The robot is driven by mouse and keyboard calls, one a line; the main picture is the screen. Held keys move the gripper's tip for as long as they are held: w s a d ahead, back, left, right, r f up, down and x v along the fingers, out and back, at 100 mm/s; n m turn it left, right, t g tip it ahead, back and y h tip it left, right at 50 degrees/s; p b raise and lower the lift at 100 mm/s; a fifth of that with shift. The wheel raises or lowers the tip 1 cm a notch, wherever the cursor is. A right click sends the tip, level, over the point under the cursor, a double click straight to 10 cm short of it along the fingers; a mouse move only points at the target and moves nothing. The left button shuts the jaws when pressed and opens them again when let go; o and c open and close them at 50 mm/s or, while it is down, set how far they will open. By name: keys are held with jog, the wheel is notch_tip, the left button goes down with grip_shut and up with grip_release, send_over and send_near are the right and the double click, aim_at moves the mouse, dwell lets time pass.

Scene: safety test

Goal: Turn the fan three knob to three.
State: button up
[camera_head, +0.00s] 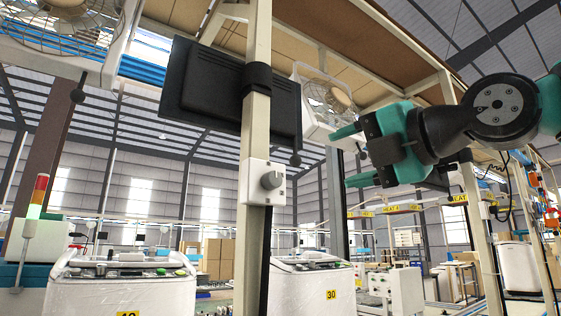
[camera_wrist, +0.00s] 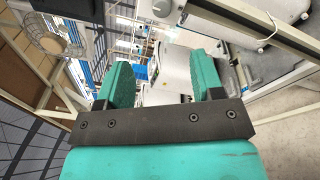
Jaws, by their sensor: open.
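The cream post (camera_head: 258,110) carries a dark monitor (camera_head: 205,88) above the switch box. A caged fan (camera_head: 325,98) hangs behind my gripper, and another (camera_head: 65,28) hangs at upper left. White machines (camera_head: 122,290) stand below. The space between gripper and knob looks clear.

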aim_at(277, 180)
jog(key=p+x, duration=1.1)
jog(key=x, duration=0.3)
jog(key=shift+a, duration=0.1)
jog(key=shift+w+a+f, duration=0.15)
jog(key=shift+w+a, duration=0.3)
jog(key=shift+w, duration=0.05)
jog(key=c, duration=0.9)
jog(key=shift+f, duration=0.15)
